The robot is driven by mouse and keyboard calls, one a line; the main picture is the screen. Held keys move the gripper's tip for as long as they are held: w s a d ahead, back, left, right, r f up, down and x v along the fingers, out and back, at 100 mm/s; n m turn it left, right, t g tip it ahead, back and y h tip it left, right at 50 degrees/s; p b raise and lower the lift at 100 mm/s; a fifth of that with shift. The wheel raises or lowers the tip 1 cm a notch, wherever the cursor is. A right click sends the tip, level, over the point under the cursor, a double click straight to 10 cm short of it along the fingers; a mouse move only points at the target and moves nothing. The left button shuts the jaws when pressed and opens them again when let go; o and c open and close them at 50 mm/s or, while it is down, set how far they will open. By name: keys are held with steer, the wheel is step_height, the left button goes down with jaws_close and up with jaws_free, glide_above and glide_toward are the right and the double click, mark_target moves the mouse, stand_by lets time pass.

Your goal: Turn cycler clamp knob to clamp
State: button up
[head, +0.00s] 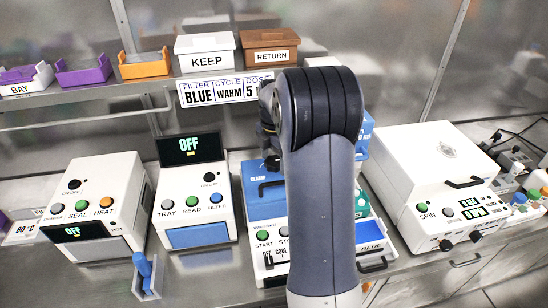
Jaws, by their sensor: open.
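The cycler (252,256) is a white unit with a blue lid (262,206), in the middle of the bench. A CLAMP label shows at the lid's upper left. A black handle is on the lid, with START and STOP buttons and OFF and COOL markings in front. I cannot make out the clamp knob or its setting; it may be hidden by my gripper or arm. My gripper (271,161) shows only partly, dark, left of my big arm link, over the lid's back edge near the CLAMP label. It is open, and I cannot tell whether it touches anything.
A sealer (99,190) and a reader (193,207) with an OFF screen stand left. A white spin unit (425,165) stands right. A shelf above holds KEEP (205,51) and RETURN (270,48) boxes and coloured trays.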

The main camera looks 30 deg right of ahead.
steer(key=shift+c, duration=0.4)
steer(key=c, duration=0.9)
